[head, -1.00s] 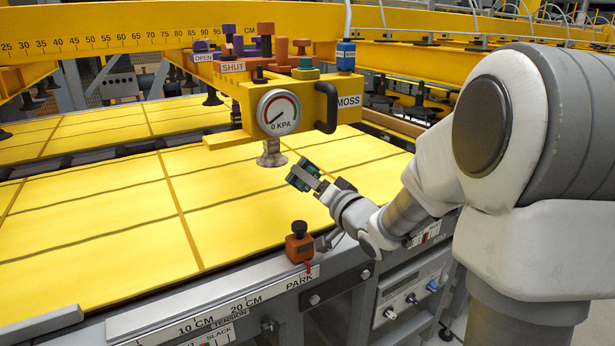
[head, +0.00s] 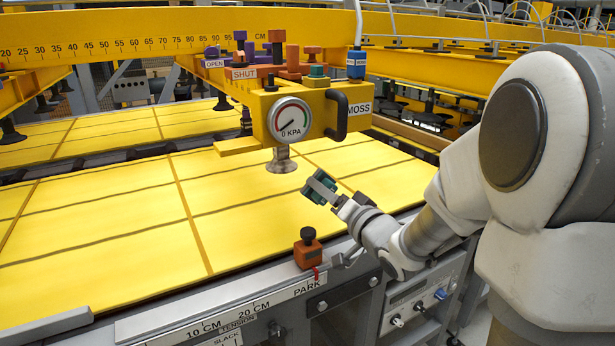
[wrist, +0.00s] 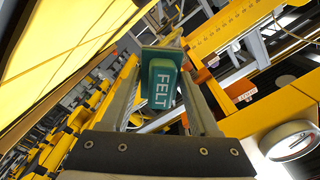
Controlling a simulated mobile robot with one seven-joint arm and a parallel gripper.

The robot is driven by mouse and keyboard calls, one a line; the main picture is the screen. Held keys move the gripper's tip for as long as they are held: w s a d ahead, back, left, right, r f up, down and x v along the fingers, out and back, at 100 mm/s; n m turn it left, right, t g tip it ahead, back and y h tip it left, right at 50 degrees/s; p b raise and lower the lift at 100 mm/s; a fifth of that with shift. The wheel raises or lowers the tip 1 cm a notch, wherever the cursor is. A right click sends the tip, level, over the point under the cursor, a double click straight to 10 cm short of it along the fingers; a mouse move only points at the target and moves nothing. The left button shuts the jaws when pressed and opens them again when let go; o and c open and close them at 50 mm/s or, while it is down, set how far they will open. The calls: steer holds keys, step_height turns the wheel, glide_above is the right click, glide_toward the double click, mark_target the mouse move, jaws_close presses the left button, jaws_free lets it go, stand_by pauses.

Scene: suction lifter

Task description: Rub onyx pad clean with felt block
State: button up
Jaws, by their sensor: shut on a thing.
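My gripper (head: 323,187) is shut on a green felt block (head: 314,194) and holds it above the yellow sheets. In the wrist view the felt block (wrist: 160,84) sits between the fingers, with the white word FELT on it. In the head view a round metallic suction pad (head: 282,162) hangs under the yellow lifter head (head: 255,125), which has a MOSS label. The felt block is to the right of this pad and a little lower in the picture, apart from it. I see no label reading onyx, and cannot tell which pad is the onyx one.
A gauge (head: 290,120) reading 0 KPA and a dark handle (head: 337,115) are on the lifter head. Coloured knobs and a SHUT label (head: 244,73) are above. An orange block (head: 307,248) stands by the PARK mark on the front rail. Yellow sheets (head: 100,220) lie flat below.

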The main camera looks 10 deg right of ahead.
steer(key=shift+w, duration=0.1)
steer(key=x, duration=0.6)
steer(key=shift+w+n+y, duration=0.3)
steer(key=shift+y, duration=0.1)
steer(key=shift+x, duration=0.9)
stand_by(0.5)
steer(key=shift+s+a, duration=0.1)
steer(key=shift+a, duration=0.05)
